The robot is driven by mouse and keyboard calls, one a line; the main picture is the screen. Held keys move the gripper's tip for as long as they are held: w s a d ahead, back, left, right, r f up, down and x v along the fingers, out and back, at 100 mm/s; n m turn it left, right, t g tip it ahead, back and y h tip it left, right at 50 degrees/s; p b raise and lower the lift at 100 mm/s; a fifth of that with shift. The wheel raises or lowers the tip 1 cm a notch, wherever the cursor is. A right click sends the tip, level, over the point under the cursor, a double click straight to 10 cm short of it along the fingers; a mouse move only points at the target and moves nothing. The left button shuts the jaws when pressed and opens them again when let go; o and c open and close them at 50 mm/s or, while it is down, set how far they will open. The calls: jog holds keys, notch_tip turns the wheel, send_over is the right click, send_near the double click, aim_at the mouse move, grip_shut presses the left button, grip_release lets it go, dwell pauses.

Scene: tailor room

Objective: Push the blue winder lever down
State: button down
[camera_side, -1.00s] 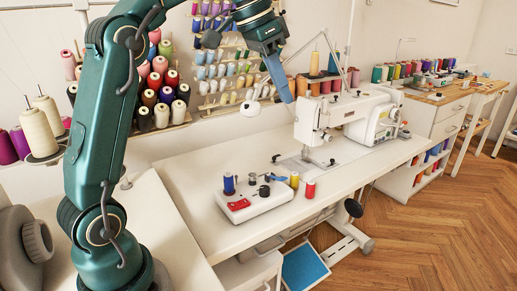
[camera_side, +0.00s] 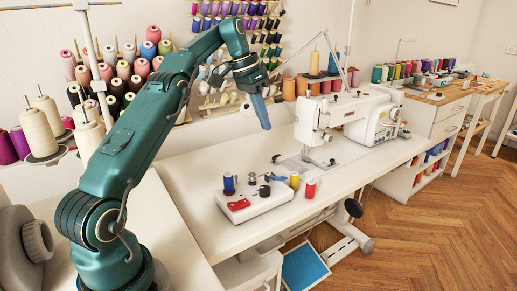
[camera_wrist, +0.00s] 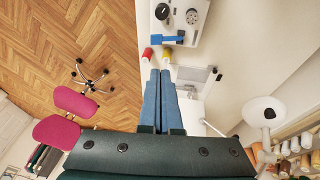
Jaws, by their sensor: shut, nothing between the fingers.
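The winder is a white box (camera_side: 242,211) with a red switch on the table in the side view. Its blue lever (camera_wrist: 167,39) shows clearly in the wrist view as a short bar at the edge of the box, beside a dark knob and silver parts. My gripper (camera_side: 267,127) has blue fingers, shut and empty, pointing down well above the table behind the winder. In the wrist view the fingertips (camera_wrist: 159,71) appear just below the two spools and the lever, touching nothing.
A blue spool (camera_side: 229,183) stands on the winder. A yellow spool (camera_side: 294,181) and a red spool (camera_side: 310,188) stand to its right. The white sewing machine (camera_side: 345,115) is at the right. Thread racks line the wall. The table left of the winder is clear.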

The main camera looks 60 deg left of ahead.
jog(key=shift+f, duration=0.1)
send_near(282, 178)
jog(key=x, duration=0.5)
jog(key=shift+w+a, duration=0.25)
jog(key=shift+w, duration=0.1)
jog(key=shift+d+f, duration=0.25)
jog(key=shift+f, duration=0.3)
